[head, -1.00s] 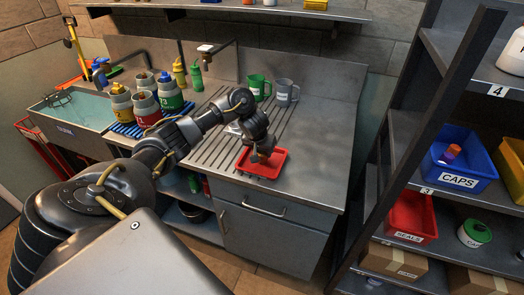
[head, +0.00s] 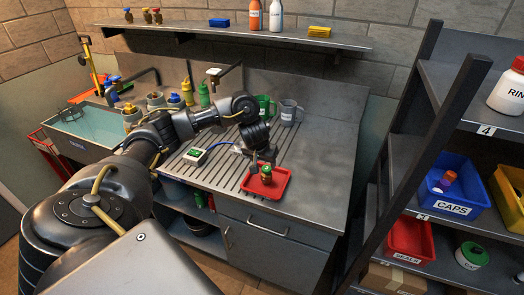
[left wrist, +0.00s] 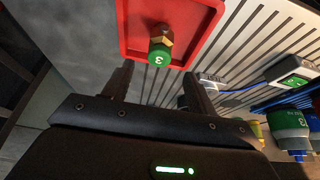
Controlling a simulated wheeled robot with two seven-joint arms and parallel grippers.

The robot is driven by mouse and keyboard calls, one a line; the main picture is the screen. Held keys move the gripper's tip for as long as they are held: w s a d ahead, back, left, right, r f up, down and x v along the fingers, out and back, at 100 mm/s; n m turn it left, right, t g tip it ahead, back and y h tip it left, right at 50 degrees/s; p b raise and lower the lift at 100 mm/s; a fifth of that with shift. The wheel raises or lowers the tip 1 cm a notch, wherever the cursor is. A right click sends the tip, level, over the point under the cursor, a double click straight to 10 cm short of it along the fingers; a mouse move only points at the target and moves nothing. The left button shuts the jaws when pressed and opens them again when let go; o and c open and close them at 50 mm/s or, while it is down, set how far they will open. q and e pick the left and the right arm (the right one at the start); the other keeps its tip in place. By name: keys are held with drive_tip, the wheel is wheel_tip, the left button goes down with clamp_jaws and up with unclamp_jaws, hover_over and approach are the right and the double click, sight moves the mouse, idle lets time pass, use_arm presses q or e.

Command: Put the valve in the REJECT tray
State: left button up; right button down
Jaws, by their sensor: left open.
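The valve, with a brass body and a green cap marked 3, is in the red tray on the steel counter. It shows in the head view (head: 266,175) and in the left wrist view (left wrist: 160,50). The red tray (head: 281,186) sits near the counter's front edge, and no label on it is readable; it also shows in the left wrist view (left wrist: 204,15). My left gripper (head: 264,158) is just above the tray. In the left wrist view its fingers (left wrist: 155,80) are spread and empty, apart from the valve. My right gripper is not in view.
A small white device (head: 195,155) with a green display lies on the counter left of the tray. A green mug (head: 264,107) and a grey mug (head: 289,113) stand behind. Bottles and a sink are at left. The counter right of the tray is clear. A shelf rack stands at right.

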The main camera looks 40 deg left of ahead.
use_arm(q)
drive_tip(key=v, duration=0.2)
drive_tip(key=shift+s+d+r+p, duration=0.1)
drive_tip(key=shift+s+r+p, duration=0.05)
drive_tip(key=shift+r+p, duration=0.2)
drive_tip(key=shift+d+f, duration=0.1)
drive_tip(key=shift+f, duration=0.05)
